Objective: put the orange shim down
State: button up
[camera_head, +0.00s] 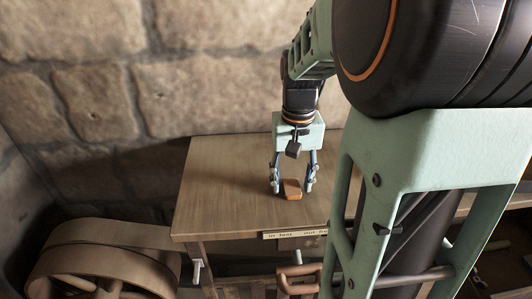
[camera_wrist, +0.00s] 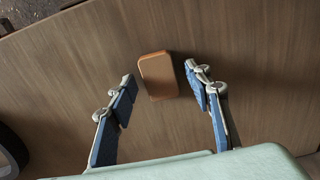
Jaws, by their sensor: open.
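The orange shim (camera_head: 291,189) is a small orange-brown block resting on the wooden table (camera_head: 220,190), near its front edge. My gripper (camera_head: 292,187) is above the table with its two fingers spread, one on each side of the shim. In the wrist view the shim (camera_wrist: 158,76) lies between and slightly beyond the blue-padded fingertips of my gripper (camera_wrist: 160,82). Gaps show on both sides, so the fingers appear apart from it. No part of the shim looks gripped.
A wooden wheel with a belt (camera_head: 100,255) stands left of the table. A label strip (camera_head: 295,234) runs along the table's front edge, with a reddish-brown handled object (camera_head: 298,280) below it. A stone wall (camera_head: 190,90) is behind. The tabletop left of the shim is clear.

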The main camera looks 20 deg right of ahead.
aim_at(292, 187)
notch_tip(292, 187, up, 12)
jog(key=shift+r, duration=0.2)
dwell(0.4)
